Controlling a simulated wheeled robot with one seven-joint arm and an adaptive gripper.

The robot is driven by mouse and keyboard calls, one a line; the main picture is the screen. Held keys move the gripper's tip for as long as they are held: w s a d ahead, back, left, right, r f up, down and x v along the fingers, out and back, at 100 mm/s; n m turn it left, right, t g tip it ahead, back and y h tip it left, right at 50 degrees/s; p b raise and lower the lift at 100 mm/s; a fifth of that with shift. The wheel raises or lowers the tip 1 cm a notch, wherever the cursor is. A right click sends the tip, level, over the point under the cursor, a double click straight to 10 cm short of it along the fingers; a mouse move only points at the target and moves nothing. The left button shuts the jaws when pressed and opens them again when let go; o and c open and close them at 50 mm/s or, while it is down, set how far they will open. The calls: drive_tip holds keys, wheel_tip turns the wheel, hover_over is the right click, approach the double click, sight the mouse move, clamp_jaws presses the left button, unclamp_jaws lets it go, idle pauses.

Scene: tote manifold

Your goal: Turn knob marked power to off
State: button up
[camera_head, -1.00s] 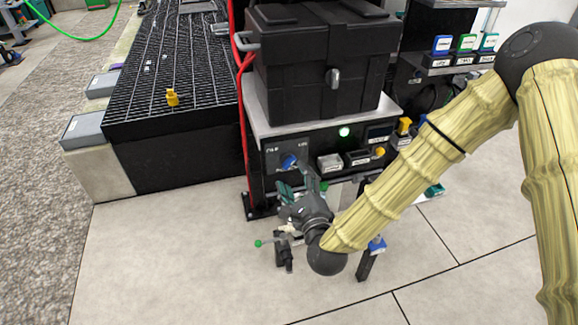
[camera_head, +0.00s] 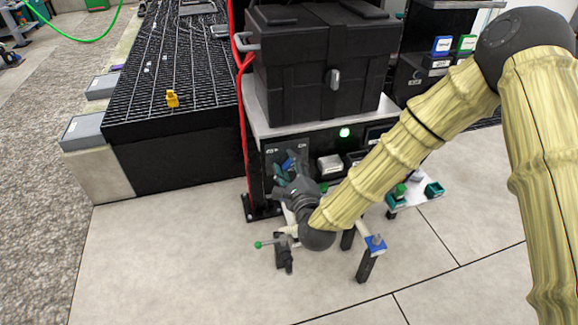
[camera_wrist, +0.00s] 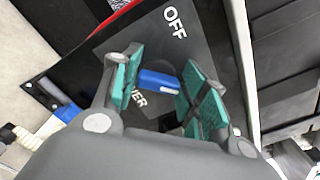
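The blue knob (camera_wrist: 158,80) sits on a dark grey panel (camera_wrist: 215,45) in the wrist view. "OFF" is printed to its upper right, and the letters "WER" show below it, partly hidden by my gripper. The knob's bar lies across the gap between the two teal finger pads, pointing toward them rather than along them. My gripper (camera_wrist: 165,88) is open with a pad on either side of the knob; I cannot tell whether they touch it. In the head view my gripper (camera_head: 284,168) is at the panel, and only a bit of the blue knob (camera_head: 289,163) shows.
A black case (camera_head: 320,70) stands on the shelf above the panel. A lit green lamp (camera_head: 344,132) and a white switch (camera_head: 330,164) are to the right of the knob. A red hose (camera_head: 241,130) runs down the left side.

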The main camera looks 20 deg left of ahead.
drive_tip(key=c, duration=0.4)
drive_tip(key=shift+o, duration=0.2)
drive_tip(key=shift+n, duration=0.4)
drive_tip(key=n+p, duration=0.1)
drive_tip(key=n, duration=0.2)
drive_tip(key=shift+n, duration=0.3)
drive_tip(key=n, duration=0.2)
drive_tip(key=n+p, duration=0.1)
drive_tip(key=n, duration=0.1)
drive_tip(key=shift+a+f+n, duration=0.1)
drive_tip(key=shift+f+n, duration=0.1)
drive_tip(key=shift+n, duration=0.1)
drive_tip(key=n+p, duration=0.1)
drive_tip(key=n, duration=0.4)
drive_tip(key=shift+f, duration=0.15)
drive_tip(key=shift+f+n+p, duration=0.15)
drive_tip(key=shift+n+p, duration=0.15)
drive_tip(key=shift+n, duration=1.7)
